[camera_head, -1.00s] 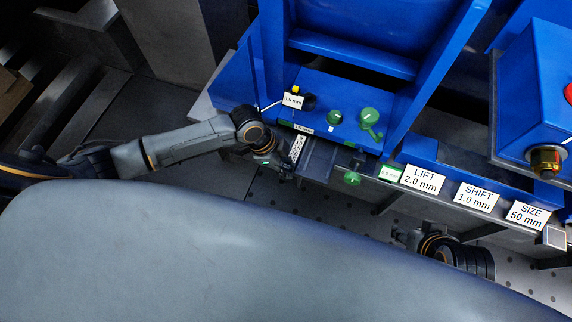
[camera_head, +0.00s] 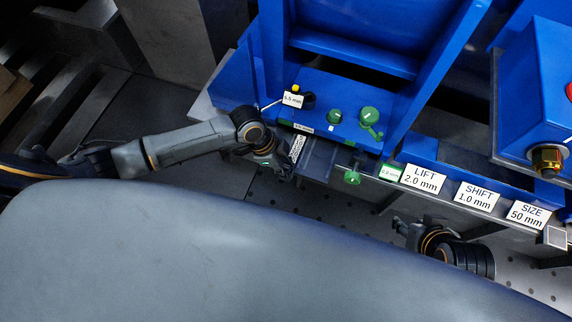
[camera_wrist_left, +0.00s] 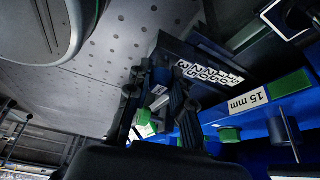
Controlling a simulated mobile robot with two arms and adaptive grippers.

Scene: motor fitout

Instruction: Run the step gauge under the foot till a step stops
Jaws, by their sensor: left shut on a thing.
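My left gripper (camera_head: 284,168) is at the near edge of the blue machine, beside a dark block with a white number strip (camera_head: 298,148). In the left wrist view my left gripper (camera_wrist_left: 160,85) is shut on a small dark piece, seemingly the end of the step gauge. The dark block with the number strip (camera_wrist_left: 208,72) lies just beyond the fingertips. The foot and the gauge's contact with it are not clearly visible.
Green knobs (camera_head: 369,116) and a yellow-topped part by a 5.5 mm label (camera_head: 292,100) are on the blue machine. LIFT (camera_head: 423,179), SHIFT (camera_head: 476,197) and SIZE (camera_head: 527,215) cards line its front ledge. A blue box with a brass fitting (camera_head: 546,160) stands at right.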

